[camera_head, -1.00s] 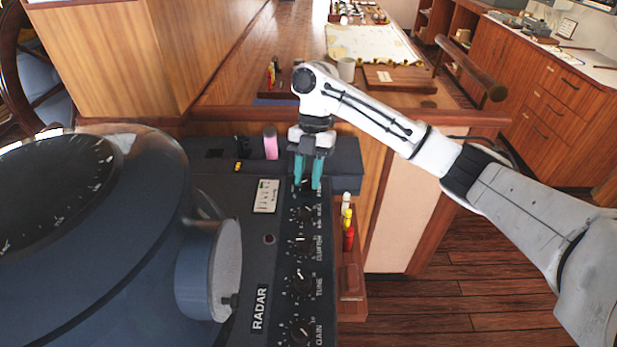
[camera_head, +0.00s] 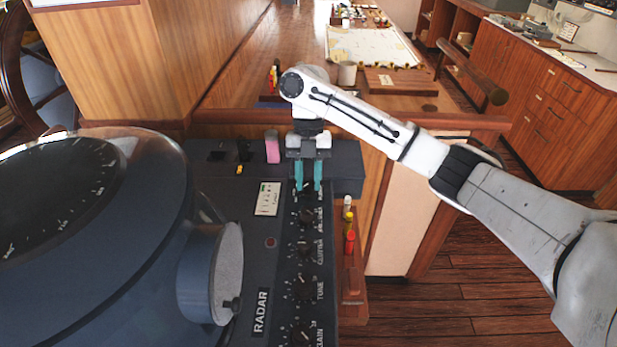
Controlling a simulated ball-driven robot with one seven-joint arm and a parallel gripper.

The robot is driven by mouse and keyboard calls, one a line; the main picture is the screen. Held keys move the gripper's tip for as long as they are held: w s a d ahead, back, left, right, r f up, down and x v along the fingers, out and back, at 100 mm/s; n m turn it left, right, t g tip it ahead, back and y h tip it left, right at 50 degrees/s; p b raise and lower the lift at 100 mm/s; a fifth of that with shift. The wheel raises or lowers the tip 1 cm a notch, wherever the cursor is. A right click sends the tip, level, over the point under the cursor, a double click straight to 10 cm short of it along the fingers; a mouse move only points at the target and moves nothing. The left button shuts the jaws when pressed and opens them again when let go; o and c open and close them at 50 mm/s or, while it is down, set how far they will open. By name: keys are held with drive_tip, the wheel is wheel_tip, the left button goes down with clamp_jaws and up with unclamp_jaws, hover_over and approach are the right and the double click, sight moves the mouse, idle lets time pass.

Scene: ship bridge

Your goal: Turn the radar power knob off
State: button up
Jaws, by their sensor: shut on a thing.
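The radar panel (camera_head: 262,225) is a dark sloping console with a column of black knobs on its right side and a RADAR label near the bottom. My gripper (camera_head: 308,188) points down at the top of that column. Its two teal fingers are shut on the uppermost knob, the radar power knob, which is mostly hidden between the fingertips. Its pointer and marking cannot be read. A small round reddish lamp (camera_head: 271,242) sits left of the knobs; I cannot tell whether it is lit.
More knobs, including the clutter knob (camera_head: 304,246) and tune knob (camera_head: 303,283), lie below. The big round radar scope (camera_head: 150,270) fills the left. A pink object (camera_head: 272,146) stands at the panel's top edge. Red and yellow items (camera_head: 349,238) sit close on the right.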

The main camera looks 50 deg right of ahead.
drive_tip(key=o, duration=1)
drive_tip(key=shift+r, duration=0.1)
drive_tip(key=v, duration=1)
drive_tip(key=shift+w+d+r, duration=0.1)
drive_tip(key=shift+w+r, duration=0.05)
drive_tip(key=shift+r, duration=0.15)
